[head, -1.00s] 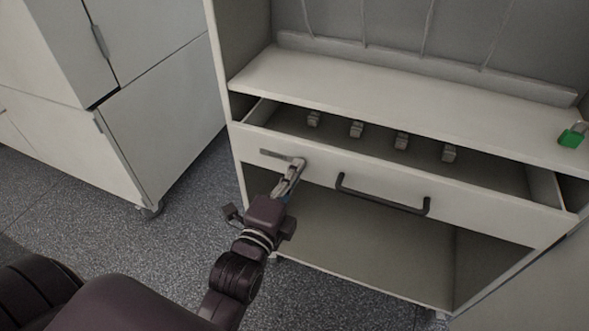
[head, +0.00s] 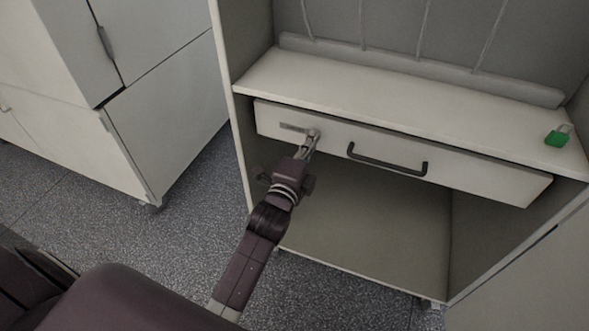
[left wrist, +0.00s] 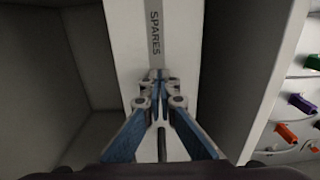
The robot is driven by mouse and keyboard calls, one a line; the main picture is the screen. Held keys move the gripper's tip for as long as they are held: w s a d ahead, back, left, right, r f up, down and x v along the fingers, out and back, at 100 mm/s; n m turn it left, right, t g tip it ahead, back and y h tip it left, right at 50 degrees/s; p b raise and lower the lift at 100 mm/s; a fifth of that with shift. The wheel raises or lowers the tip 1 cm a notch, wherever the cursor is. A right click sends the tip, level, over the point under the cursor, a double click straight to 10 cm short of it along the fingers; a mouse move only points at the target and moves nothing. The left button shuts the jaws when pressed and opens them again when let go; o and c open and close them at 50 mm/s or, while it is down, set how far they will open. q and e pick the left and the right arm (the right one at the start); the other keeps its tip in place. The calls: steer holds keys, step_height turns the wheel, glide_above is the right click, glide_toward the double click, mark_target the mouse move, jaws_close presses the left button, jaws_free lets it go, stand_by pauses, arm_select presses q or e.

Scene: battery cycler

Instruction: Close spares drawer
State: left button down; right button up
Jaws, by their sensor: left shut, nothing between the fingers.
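The spares drawer (head: 470,177) has a pale front with a dark bar handle (head: 388,164) and sits under the cabinet's shelf in the head view. Its inside is hidden, and its front lies close under the shelf's edge. My left gripper (head: 312,136) is shut and empty, its tips at the drawer front left of the handle, beside the label. In the left wrist view the shut fingertips (left wrist: 158,78) are at the drawer front (left wrist: 126,45), just below the label reading SPARES (left wrist: 154,32). My right gripper is not in view.
A green padlock (head: 557,138) stands on the shelf (head: 400,108) at right. Below the drawer is an open, empty compartment (head: 365,225). Another pale cabinet (head: 165,115) stands at left, with grey floor between. Coloured connectors (left wrist: 301,103) show at right in the left wrist view.

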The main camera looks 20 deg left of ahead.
arm_select(q)
steer(key=shift+r, duration=0.2)
steer(key=s, duration=1.2)
steer(key=shift+d+f, duration=0.2)
